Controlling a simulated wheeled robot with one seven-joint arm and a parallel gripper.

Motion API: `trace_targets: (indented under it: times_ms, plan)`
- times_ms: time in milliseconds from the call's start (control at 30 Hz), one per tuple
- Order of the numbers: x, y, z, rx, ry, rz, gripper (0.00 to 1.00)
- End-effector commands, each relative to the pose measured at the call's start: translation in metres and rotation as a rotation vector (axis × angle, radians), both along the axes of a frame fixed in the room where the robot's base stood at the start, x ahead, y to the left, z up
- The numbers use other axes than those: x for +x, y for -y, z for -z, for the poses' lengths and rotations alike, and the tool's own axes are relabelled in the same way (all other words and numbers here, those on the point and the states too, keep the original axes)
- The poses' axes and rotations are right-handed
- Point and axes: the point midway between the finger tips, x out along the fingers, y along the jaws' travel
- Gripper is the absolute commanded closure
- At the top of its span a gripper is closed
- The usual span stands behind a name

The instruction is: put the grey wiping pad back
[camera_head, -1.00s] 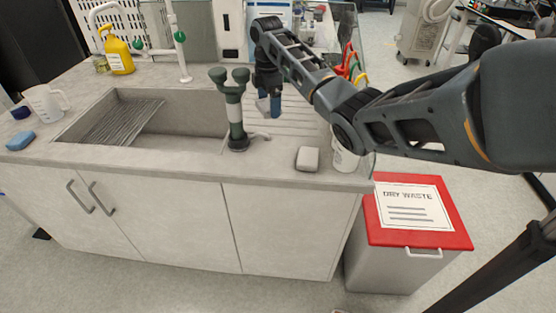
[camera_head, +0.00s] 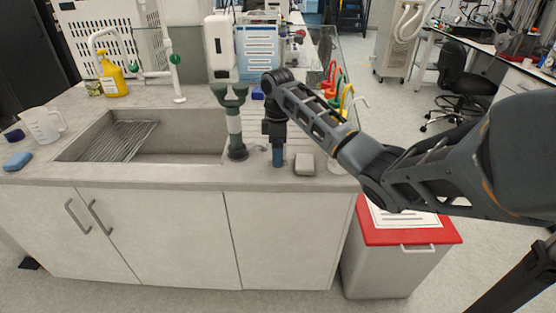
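The grey wiping pad (camera_head: 304,165) lies on the counter right of the sink, near the front edge. My gripper (camera_head: 278,162) points down just left of the pad, with a small gap between them in this view. Its blue fingertips are low, close to the counter surface. They overlap from this angle, so I cannot tell whether they are open or shut. I see nothing held between them.
The sink (camera_head: 180,150) is further left, with a blue sponge (camera_head: 17,161) and a jug (camera_head: 44,125) beyond. The red-lidded waste bin (camera_head: 412,237) stands right of the counter. My arm covers the counter's right end.

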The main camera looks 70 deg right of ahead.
Motion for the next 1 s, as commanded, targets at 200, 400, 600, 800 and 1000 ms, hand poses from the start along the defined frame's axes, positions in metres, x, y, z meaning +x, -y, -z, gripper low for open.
trace_targets:
  times_ms: [200,400,600,800,1000]
  plan:
    - [-0.001,0.0,0.028,0.002,-0.003,0.001,0.39]
    - [0.0,0.001,0.038,0.0,0.0,0.001,0.39]
    - [0.0,0.0,0.038,0.0,0.0,0.0,0.39]
    - [0.0,0.0,0.041,-0.001,0.0,0.0,0.02]
    - [0.0,0.0,0.04,0.0,0.0,0.0,0.0]
